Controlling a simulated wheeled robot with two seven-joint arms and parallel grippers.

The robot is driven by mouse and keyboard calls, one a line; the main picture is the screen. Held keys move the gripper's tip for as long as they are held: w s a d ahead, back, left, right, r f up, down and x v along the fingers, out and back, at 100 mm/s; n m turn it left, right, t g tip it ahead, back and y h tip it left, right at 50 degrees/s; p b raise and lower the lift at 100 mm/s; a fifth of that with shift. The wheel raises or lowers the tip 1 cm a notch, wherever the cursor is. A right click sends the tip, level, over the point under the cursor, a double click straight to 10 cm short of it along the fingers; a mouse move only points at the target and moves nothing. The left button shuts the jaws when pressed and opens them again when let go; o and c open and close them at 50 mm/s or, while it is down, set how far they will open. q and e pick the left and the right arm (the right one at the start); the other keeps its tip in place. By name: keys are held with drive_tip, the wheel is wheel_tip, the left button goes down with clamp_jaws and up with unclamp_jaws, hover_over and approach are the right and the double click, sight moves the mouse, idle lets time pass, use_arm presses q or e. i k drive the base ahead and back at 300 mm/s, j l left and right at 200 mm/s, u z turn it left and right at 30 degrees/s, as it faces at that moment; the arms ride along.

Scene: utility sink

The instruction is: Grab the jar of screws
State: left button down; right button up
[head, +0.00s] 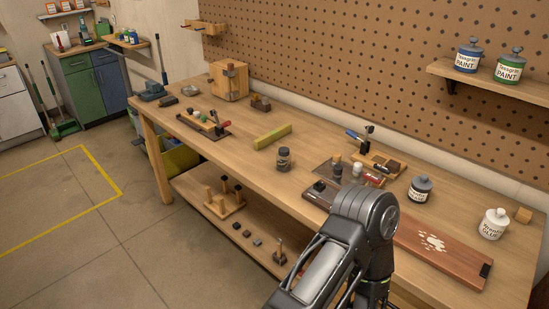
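A small dark jar with a dark lid and a pale label (284,159) stands upright near the front edge of the workbench (240,139). It looks like the jar of screws, but its contents are too small to make out. One of my arms rises from the bottom, right of centre, with its bent joint over the bench's front edge. Neither of my grippers shows in the head view. Nothing touches the jar.
A yellow-green block (272,136) lies behind the jar. A dark tray with small items (345,173) is to its right.

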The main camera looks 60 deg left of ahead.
sight(283, 164)
drive_tip(key=u, duration=1.85)
drive_tip(key=j+z, duration=0.2)
drive_tip(key=z, duration=0.75)
drive_tip(key=j+z, duration=0.35)
drive_tip(key=j, duration=0.2)
drive_tip(key=k+j+z, duration=0.1)
drive_tip(key=j+z, duration=0.25)
drive_tip(key=j, duration=0.2)
drive_tip(key=k+j+z, duration=0.1)
drive_tip(key=j+z, duration=0.25)
drive_tip(key=j, duration=0.2)
drive_tip(key=k+j, duration=0.15)
drive_tip(key=j, duration=0.25)
drive_tip(key=k+j, duration=0.15)
drive_tip(key=j, duration=0.2)
drive_tip(key=k+j, duration=0.15)
drive_tip(key=j, duration=0.25)
drive_tip(key=z, duration=0.05)
